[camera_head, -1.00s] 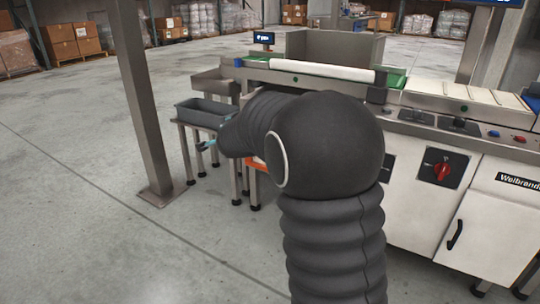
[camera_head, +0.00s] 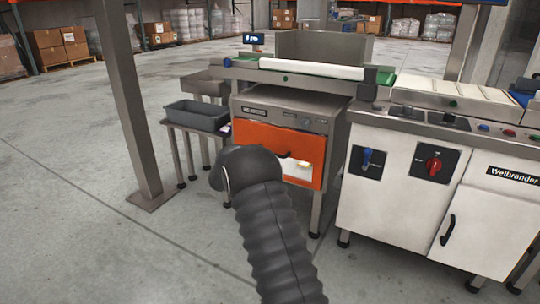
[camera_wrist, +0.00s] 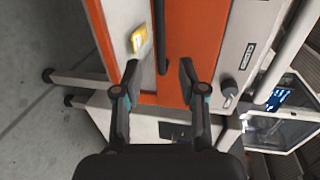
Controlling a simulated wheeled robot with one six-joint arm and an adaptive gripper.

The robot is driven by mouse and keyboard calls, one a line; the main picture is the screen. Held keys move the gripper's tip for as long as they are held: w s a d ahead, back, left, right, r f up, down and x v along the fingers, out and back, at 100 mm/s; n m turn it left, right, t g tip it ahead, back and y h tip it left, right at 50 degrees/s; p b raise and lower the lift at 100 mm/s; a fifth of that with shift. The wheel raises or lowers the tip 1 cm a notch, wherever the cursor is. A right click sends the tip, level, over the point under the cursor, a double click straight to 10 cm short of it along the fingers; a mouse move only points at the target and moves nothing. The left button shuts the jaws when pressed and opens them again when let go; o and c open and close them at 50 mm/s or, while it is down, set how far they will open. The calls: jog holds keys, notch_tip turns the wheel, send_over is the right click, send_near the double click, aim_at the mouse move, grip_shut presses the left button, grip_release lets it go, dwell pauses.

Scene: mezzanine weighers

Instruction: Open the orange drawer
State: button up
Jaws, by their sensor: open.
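The orange drawer (camera_head: 256,138) is the front panel of a grey cabinet under the conveyor in the head view, and looks shut. A dark handle (camera_head: 284,154) runs across it. In the wrist view, turned on its side, the orange drawer front (camera_wrist: 195,32) fills the top middle and the handle (camera_wrist: 161,38) shows as a dark upright bar. My gripper (camera_wrist: 160,78) is open and empty, with the handle ahead between its fingers in the picture. I see no contact. My arm hides the gripper in the head view.
A grey bin (camera_head: 197,115) stands on a small table left of the cabinet. A steel post (camera_head: 131,95) stands farther left. A white cabinet with blue and red switches (camera_head: 400,185) is at the right. The floor in front is clear.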

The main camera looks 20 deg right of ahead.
jog(key=x, duration=1)
jog(key=shift+w+d, duration=0.25)
jog(key=shift+d, duration=0.1)
grip_shut()
